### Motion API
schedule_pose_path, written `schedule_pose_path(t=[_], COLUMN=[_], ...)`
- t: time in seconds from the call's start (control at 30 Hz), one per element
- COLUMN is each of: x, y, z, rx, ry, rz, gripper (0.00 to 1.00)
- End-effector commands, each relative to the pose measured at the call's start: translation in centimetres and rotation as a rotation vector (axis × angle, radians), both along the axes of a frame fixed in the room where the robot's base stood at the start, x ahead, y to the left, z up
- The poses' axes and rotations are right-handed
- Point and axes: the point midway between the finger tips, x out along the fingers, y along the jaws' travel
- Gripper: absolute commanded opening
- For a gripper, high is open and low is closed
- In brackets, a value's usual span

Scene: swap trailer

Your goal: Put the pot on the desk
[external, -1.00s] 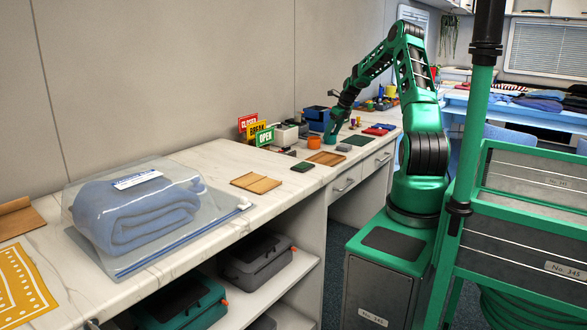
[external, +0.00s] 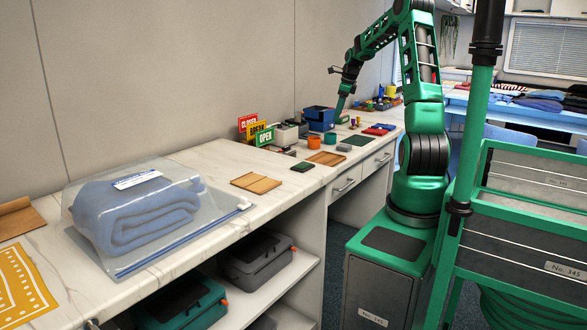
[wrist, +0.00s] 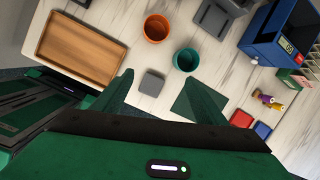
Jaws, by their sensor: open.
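An orange pot (wrist: 156,28) and a teal pot (wrist: 186,60) stand upright side by side on the pale marble-look desk (wrist: 215,50) in the wrist view. Both have open tops and look empty. Which of them is the task's pot I cannot tell. In the external view the orange pot (external: 314,142) is left of the teal pot (external: 330,138). My gripper (wrist: 160,77) is open and empty, above the desk. A small grey block (wrist: 152,83) shows between its fingers, below them. In the external view my gripper (external: 339,114) is above and right of the teal pot.
A wooden tray (wrist: 80,47) lies left of the pots. A green mat (wrist: 187,106) is partly hidden behind my right finger. A blue bin (wrist: 262,45), small figures and red and blue pieces stand to the right. A bagged blue blanket (external: 137,208) lies nearer the camera.

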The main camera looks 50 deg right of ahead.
Motion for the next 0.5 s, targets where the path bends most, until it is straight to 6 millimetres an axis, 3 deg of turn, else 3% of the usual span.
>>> schedule_pose_path(t=[0.03,0.1,0.27,0.5], x=[-1.0,-2.8,-7.7,-16.3], y=[2.4,5.0,10.7,17.9], z=[1.0,1.9,3.9,5.9], rx=[-0.043,-0.096,-0.190,-0.268], ry=[0.033,0.081,0.178,0.269], rz=[0.110,0.269,0.626,1.147], gripper=[0.66,0.66,0.66,0.66])
